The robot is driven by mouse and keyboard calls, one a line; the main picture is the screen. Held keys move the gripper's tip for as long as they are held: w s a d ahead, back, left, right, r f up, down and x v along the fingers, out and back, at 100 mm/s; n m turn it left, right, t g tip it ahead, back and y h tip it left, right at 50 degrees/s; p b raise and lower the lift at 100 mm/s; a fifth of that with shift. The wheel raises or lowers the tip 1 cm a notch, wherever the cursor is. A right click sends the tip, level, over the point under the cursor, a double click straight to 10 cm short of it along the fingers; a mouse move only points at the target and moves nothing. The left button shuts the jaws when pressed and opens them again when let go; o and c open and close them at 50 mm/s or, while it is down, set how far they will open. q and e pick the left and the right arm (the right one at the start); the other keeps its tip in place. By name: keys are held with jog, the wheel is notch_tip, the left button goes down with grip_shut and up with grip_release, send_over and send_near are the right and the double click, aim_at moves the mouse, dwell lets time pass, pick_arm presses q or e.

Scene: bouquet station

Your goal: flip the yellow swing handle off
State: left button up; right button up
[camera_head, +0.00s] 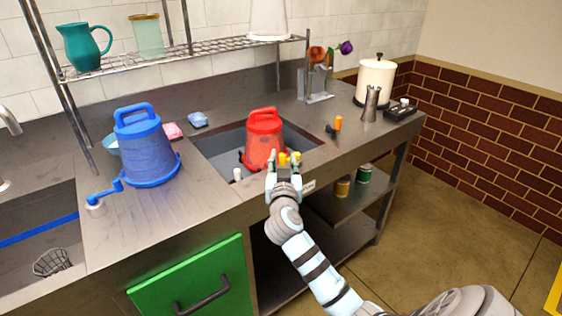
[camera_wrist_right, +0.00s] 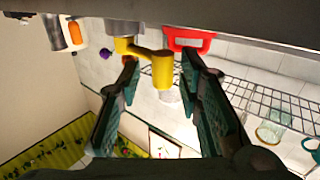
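The yellow swing handle (camera_wrist_right: 162,69) shows in the right wrist view as a short arm with a thick round grip. The grip lies between the two fingers of my right gripper (camera_wrist_right: 163,68), with gaps beside it. The fingers are spread and not closed on it. In the head view, small yellow parts of the handle (camera_head: 296,157) show at the tips of my right gripper (camera_head: 284,164), in front of the red container. The gripper hides most of the handle there. My left gripper is in neither view.
A red container (camera_head: 264,136) with a top handle stands in the grey basin behind my gripper. A blue container (camera_head: 146,150) with a blue crank (camera_head: 104,192) is at left. A green drawer (camera_head: 195,285) is below. Cans stand on the lower shelf (camera_head: 342,212).

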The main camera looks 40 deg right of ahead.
grip_shut()
jog(key=m+h+b, duration=0.1)
jog(key=b, duration=0.1)
jog(key=w+g+h+b, duration=0.1)
jog(key=b, duration=0.1)
jog(key=shift+a+f+m+g, duration=0.15)
jog(key=shift+f+m+g, duration=0.15)
jog(key=shift+m, duration=0.1)
jog(key=shift+r+g, duration=0.2)
jog(key=shift+g, duration=0.1)
jog(key=shift+r, duration=0.15)
jog(key=shift+o, duration=1.3)
grip_release()
jog(key=v, duration=0.7)
jog(key=shift+a, duration=0.2)
